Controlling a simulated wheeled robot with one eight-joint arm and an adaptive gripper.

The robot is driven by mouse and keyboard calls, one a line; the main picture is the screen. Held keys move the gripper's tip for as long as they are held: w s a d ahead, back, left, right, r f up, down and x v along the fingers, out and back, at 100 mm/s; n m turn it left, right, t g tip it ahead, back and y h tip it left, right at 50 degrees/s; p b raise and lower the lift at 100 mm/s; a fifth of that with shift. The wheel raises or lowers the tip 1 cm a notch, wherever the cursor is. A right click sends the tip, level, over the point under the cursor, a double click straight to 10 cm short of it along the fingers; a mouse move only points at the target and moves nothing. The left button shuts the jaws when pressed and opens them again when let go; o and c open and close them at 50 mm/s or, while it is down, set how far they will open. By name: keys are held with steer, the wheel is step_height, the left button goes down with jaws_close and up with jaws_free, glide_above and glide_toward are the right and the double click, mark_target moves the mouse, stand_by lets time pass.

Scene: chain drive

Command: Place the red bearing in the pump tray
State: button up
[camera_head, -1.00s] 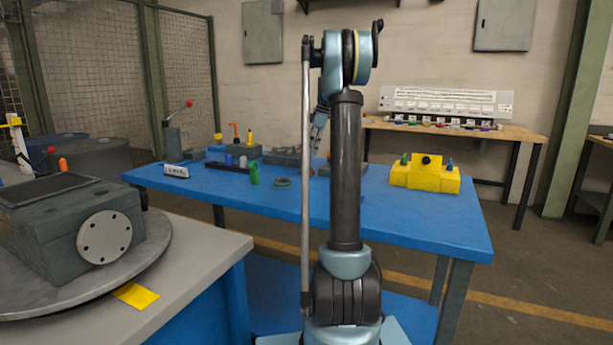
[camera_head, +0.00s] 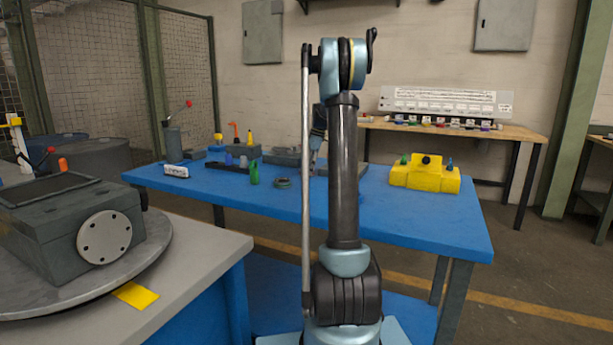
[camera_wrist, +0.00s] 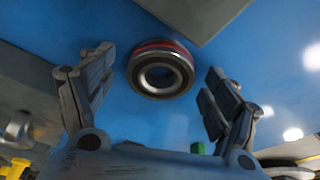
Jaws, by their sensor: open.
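The red bearing (camera_wrist: 160,72) is a metal ring with a red band. It lies on the blue table in the wrist view, ahead of and between the fingers of my gripper (camera_wrist: 155,95). My gripper is open and empty, with a finger on each side and a gap to the bearing. In the head view my arm hides most of the area around my gripper, and I cannot make out the bearing there. I cannot tell for sure which object is the pump tray.
On the blue table (camera_head: 420,225) stand a yellow block (camera_head: 425,177), a green bottle (camera_head: 254,174), a small dark ring (camera_head: 282,183) and a white label sign (camera_head: 176,171). A grey flat-edged object (camera_wrist: 195,12) lies close beyond the bearing. The table's front right is clear.

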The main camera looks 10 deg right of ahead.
steer(key=shift+c, duration=0.2)
steer(key=c, duration=1.5)
